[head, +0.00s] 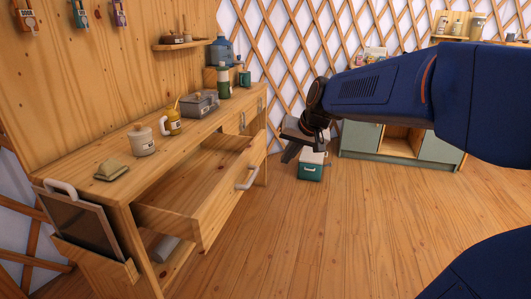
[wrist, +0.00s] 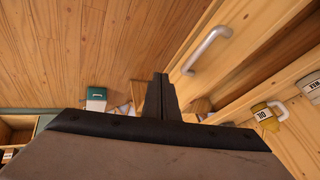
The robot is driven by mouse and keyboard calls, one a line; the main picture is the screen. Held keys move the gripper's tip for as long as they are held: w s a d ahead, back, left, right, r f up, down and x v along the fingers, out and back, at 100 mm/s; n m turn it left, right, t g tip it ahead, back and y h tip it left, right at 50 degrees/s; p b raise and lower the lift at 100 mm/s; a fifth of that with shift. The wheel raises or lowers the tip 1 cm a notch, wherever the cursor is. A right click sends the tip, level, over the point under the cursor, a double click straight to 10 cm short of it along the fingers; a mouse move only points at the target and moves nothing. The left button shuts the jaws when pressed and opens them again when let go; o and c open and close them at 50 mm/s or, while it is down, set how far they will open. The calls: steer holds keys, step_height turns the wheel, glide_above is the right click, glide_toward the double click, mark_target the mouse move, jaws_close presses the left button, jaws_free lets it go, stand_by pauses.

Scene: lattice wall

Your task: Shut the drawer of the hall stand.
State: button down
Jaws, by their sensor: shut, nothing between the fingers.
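The hall stand (head: 189,127) is a wooden bench against the left wall in the head view. Its wide drawer (head: 215,208) is pulled well out, and its open inside shows. A pale curved handle (head: 247,178) is on the drawer front, and the handle also shows in the wrist view (wrist: 207,48). My gripper (head: 288,155) is shut and empty. In the head view it is to the right of the drawer's far end, apart from the handle. In the wrist view its closed fingertips (wrist: 160,76) are beside the drawer front, left of and below the handle.
A green cooler (head: 311,172) is on the floor beyond my gripper. The floor (head: 300,235) in front is clear.

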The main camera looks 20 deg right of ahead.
steer(key=w+d+m, duration=0.2)
steer(key=w+d, duration=0.2)
steer(key=w, duration=0.7)
steer(key=shift+t, duration=0.4)
steer(key=shift+w+a+f, duration=0.75)
steer(key=shift+w+f, duration=0.55)
steer(key=shift+w, duration=0.05)
steer(key=shift+w+a+f, duration=0.75)
steer(key=shift+w+f, duration=0.55)
steer(key=shift+w+a+f, duration=0.75)
steer(key=shift+w+f, duration=0.55)
steer(key=shift+w, duration=0.05)
steer(key=shift+a, duration=0.1)
glide_above(219, 158)
steer(key=shift+s, duration=0.15)
steer(key=shift+w+a+r, duration=0.1)
steer(key=shift+w, duration=0.1)
steer(key=shift+a, duration=0.1)
